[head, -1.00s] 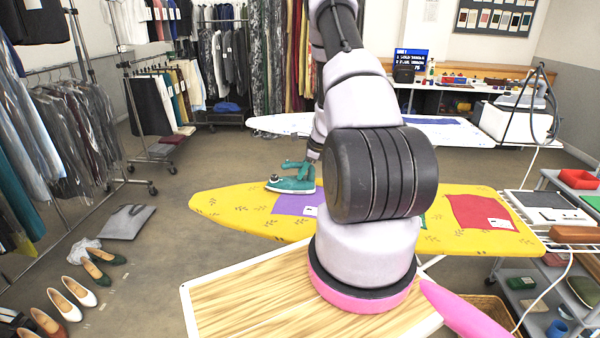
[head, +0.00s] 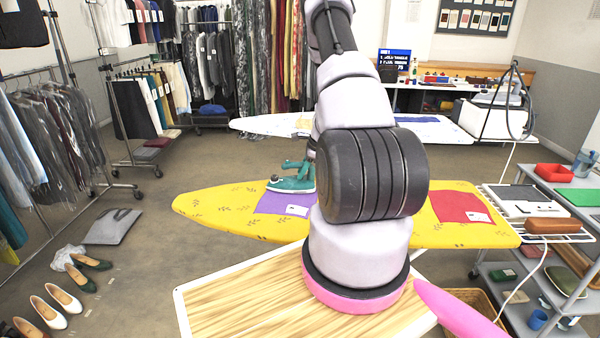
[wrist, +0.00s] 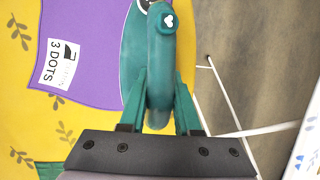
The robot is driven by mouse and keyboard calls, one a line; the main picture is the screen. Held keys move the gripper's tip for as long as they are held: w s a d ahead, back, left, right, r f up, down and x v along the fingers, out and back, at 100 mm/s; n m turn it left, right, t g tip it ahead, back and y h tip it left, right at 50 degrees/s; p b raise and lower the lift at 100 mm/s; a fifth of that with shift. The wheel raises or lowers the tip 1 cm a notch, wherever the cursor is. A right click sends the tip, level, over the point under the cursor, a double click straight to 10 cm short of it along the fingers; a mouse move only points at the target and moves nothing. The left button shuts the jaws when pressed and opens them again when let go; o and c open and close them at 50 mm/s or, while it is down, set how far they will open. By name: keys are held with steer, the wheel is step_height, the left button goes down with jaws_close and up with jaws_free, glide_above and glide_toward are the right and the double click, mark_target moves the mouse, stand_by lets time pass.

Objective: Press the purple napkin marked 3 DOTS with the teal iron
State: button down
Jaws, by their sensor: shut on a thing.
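The purple napkin (head: 286,203) lies flat on the yellow ironing board (head: 215,203), left of my arm in the head view. In the wrist view the napkin (wrist: 100,35) carries a white label reading 3 DOTS. My gripper (wrist: 158,98) is shut on the handle of the teal iron (wrist: 131,45). The iron overlaps the napkin's right edge in the wrist view. In the head view the iron (head: 291,184) shows at the napkin's far edge. I cannot tell whether its sole touches the cloth.
A red napkin (head: 460,206) lies on the board's right part, and a green cloth corner (wrist: 50,170) shows in the wrist view. A white ironing board (head: 265,124) stands behind. A wooden-topped table (head: 235,300) is in front. Garment racks and shoes are at left.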

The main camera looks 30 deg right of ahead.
steer(key=shift+s+d+r, duration=0.1)
steer(key=shift+s+d, duration=0.35)
steer(key=shift+d, duration=0.25)
steer(key=shift+s+d, duration=0.1)
steer(key=shift+s, duration=0.05)
step_height(320, 180, up, 6)
steer(key=shift+f, duration=0.1)
steer(key=shift+r, duration=2.3)
